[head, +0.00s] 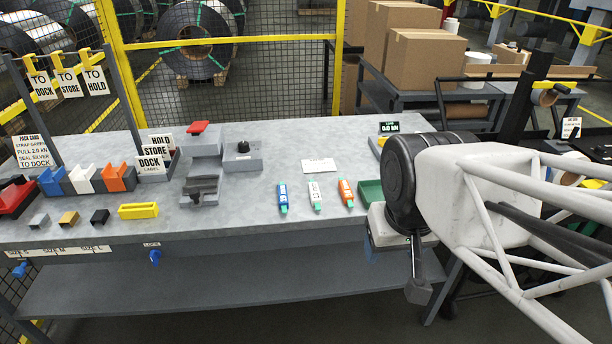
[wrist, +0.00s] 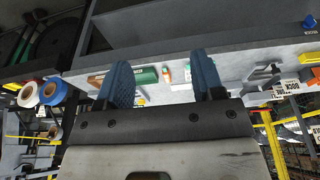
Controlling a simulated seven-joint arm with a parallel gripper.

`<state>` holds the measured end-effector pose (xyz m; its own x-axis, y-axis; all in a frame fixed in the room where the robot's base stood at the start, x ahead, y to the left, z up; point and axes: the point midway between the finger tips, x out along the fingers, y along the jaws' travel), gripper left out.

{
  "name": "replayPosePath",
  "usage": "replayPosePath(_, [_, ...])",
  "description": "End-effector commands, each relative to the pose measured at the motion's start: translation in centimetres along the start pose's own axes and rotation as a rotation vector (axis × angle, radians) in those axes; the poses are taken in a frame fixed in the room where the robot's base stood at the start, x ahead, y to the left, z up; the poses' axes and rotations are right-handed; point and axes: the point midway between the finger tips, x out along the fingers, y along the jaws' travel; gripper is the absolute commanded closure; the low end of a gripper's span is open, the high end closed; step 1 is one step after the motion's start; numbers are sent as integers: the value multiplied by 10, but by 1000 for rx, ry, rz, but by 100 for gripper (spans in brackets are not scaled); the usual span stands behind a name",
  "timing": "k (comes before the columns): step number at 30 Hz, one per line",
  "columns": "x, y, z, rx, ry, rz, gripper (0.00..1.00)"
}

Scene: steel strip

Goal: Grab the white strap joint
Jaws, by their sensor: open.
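The white strap joint (head: 315,196) lies on the grey bench between a blue one (head: 282,198) and an orange one (head: 346,193), each with a teal end. In the wrist view, the white joint (wrist: 187,74) and the orange one (wrist: 166,76) show small, beyond the gap between my fingers. My gripper (wrist: 160,64) is open and empty, its two blue fingers spread wide and apart from the joints. In the head view my arm is at the bench's front right, right of the joints, and the fingers are mostly hidden there.
A green tray (head: 370,192) lies just right of the orange joint. A white card (head: 319,165) lies behind the joints. A grey fixture (head: 202,187), a yellow block (head: 138,211) and coloured bins (head: 83,180) stand to the left. The bench in front of the joints is clear.

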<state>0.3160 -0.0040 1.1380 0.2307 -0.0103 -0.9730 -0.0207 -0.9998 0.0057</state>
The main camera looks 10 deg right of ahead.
Motion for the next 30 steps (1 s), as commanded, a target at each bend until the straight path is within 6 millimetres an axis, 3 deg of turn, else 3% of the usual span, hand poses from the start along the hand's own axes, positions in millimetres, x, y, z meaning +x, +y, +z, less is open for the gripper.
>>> replayPosePath(5, [6,-1,-9,-2,18,-3,38])
replayPosePath(11, [27,-6,-42,-9,92,-15,38])
replayPosePath(21, [90,-22,-133,-20,323,-41,38])
replayPosePath(30, [150,-37,-202,-20,539,-53,38])
